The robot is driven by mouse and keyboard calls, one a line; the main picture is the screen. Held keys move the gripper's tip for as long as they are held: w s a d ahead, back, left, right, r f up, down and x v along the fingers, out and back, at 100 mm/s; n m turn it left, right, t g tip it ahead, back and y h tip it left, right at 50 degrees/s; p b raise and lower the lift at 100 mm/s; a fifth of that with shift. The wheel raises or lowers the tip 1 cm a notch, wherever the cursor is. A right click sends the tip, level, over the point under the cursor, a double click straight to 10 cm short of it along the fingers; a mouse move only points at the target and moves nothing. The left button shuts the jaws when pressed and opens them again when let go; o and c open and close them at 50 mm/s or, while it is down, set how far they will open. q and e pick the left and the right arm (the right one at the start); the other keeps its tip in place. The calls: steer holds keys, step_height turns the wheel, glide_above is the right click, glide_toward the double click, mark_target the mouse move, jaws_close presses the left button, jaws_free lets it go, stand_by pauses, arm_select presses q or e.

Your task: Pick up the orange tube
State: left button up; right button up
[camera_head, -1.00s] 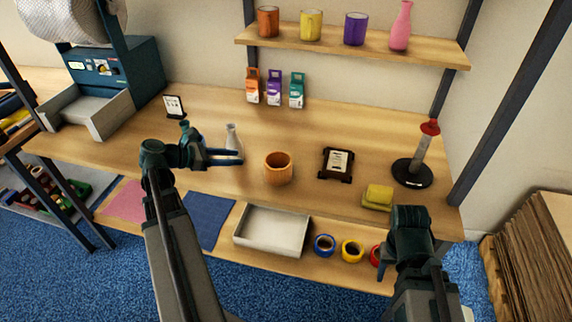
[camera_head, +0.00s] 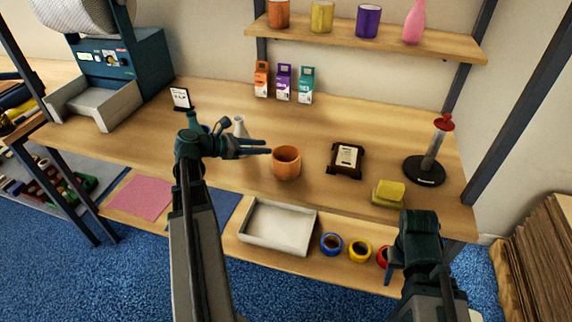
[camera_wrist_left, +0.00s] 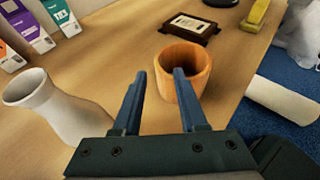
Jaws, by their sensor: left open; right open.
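The orange tube (camera_head: 286,163) stands upright on the table, short and wide with an open top. It also shows in the left wrist view (camera_wrist_left: 171,87), slightly right of centre. My left gripper (camera_head: 269,147) is open and empty, its fingers pointing at the tube from the left in the head view. In the left wrist view my left gripper (camera_wrist_left: 160,74) has its right finger overlapping the tube, while its left finger lies left of it. Whether a finger touches the tube I cannot tell. My right gripper (camera_head: 391,270) is low at the table's front edge, away from the tube.
A white vase (camera_wrist_left: 58,107) stands close beside my left gripper. A dark framed card stand (camera_head: 346,159), a yellow block (camera_head: 388,193) and a black-based post (camera_head: 424,171) stand to the tube's right. Small cartons (camera_head: 283,83) stand behind. Table between them is clear.

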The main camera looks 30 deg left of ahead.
arm_select(q)
steer(key=shift+b+x, duration=1.05)
steer(key=shift+x, duration=1.6)
steer(key=shift+a+r, duration=0.1)
steer(key=shift+a, duration=0.1)
jaws_close()
